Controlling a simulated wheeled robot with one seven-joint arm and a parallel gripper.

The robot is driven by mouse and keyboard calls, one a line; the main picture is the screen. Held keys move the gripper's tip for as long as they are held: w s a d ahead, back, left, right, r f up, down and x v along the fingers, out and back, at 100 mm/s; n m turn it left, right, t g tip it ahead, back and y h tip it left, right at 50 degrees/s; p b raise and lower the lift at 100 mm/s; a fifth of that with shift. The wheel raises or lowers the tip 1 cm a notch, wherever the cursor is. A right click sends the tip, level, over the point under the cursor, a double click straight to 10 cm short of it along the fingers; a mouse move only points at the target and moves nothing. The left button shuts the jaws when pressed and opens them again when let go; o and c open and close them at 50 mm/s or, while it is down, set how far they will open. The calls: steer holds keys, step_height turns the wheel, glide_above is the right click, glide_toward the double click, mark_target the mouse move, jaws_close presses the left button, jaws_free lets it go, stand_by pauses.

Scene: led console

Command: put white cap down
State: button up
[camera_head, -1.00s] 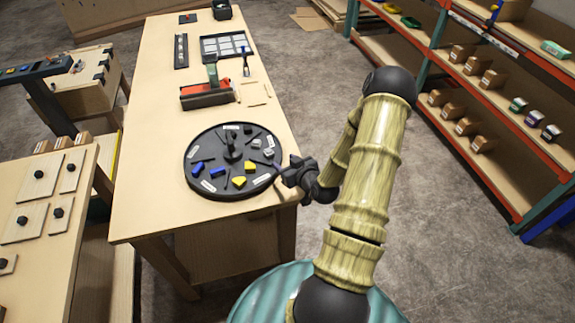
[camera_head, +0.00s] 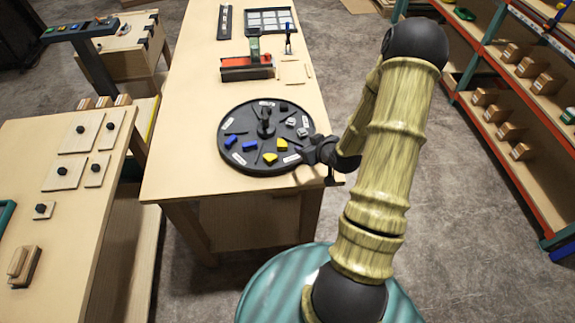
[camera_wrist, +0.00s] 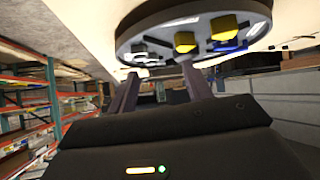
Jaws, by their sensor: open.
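A round black tray (camera_head: 233,163) with several compartments and a centre knob lies on the long wooden table. Two pale grey-white caps (camera_head: 302,132) lie in its right part, beside two yellow pieces (camera_head: 270,158); two blue pieces (camera_head: 232,142) lie at its left. My gripper (camera_head: 312,152) is at the tray's right edge. In the wrist view its two fingers (camera_wrist: 160,88) stand apart, with no cap visible between them. There the tray's rim (camera_wrist: 135,25) is above the fingers, with a grey-white cap (camera_wrist: 140,56) and a yellow piece (camera_wrist: 185,42) on it.
A red and dark block-like tool (camera_head: 246,70) and a gridded tray (camera_head: 270,20) stand farther back on the table. A side table with knobbed boards (camera_head: 82,138) is at left. Shelves with small boxes (camera_head: 510,130) stand at right. Bare tabletop lies left of the round tray.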

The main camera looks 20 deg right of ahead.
steer(key=s+a+r+m+g+h, duration=0.1)
steer(key=s+a+r+g, duration=0.6)
steer(key=s+a+r, duration=0.8)
steer(key=shift+s+m+g, duration=0.3)
steer(key=shift+s+g, duration=0.05)
steer(key=shift+g, duration=0.05)
steer(key=shift+a, duration=0.1)
